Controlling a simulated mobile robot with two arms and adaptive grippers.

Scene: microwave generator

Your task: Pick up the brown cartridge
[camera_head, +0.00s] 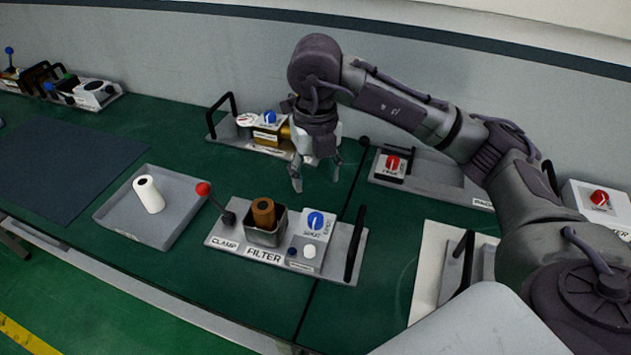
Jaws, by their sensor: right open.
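The brown cartridge (263,213) stands upright in the square metal holder (266,236) of the filter station, its upper part showing above the rim and its lower part hidden. My right gripper (315,183) is open and empty, pointing down over the green table behind and to the right of the cartridge, apart from it. My left gripper is not in view.
The filter station (336,258) has a red-knobbed clamp lever (207,194), a blue dial (316,221) and a black handle (355,244). A grey tray (178,226) with a white cylinder (149,194) lies left. Another station (262,130) stands behind my gripper.

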